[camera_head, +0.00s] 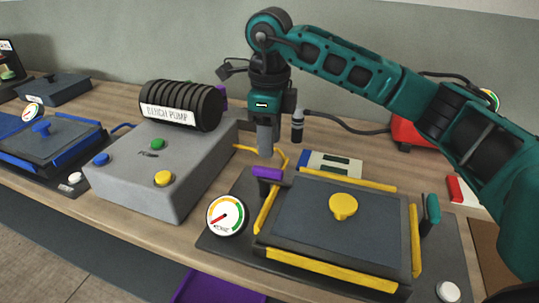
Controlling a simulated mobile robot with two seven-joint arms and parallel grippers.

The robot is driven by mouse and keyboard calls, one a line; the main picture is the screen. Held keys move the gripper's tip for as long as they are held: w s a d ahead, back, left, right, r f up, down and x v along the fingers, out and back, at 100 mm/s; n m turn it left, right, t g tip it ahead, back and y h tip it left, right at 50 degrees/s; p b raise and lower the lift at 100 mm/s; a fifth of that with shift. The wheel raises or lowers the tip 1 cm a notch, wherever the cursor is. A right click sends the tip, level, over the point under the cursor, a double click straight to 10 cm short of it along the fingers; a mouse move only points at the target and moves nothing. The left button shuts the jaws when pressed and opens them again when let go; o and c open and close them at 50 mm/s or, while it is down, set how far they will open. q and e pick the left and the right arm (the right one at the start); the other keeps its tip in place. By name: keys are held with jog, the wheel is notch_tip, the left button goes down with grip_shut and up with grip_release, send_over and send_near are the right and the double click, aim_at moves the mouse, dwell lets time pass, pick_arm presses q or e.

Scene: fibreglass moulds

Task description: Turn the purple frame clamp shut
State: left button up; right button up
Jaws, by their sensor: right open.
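The purple frame clamp (268,173) stands at the back left corner of the yellow-edged mould (305,206). Its purple bar lies across the top of a dark post, roughly sideways in the picture. My right gripper (265,152) points down just above and behind the clamp, with its grey fingers close to the purple bar. The fingers overlap in this view, so the gap between them is hidden, and nothing shows held in them. I cannot tell whether they touch the clamp. My left gripper is out of view.
A teal clamp (433,208) stands at the mould's right side. A round gauge (226,215) stands at its front left. The grey bench pump (165,165) is to the left, with a yellow hose (283,157) behind the mould. A dark bottle (297,127) stands farther back.

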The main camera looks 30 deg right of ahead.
notch_tip(320, 180, up, 6)
jog(key=shift+r, duration=0.25)
jog(key=shift+s, duration=0.1)
dwell(0.4)
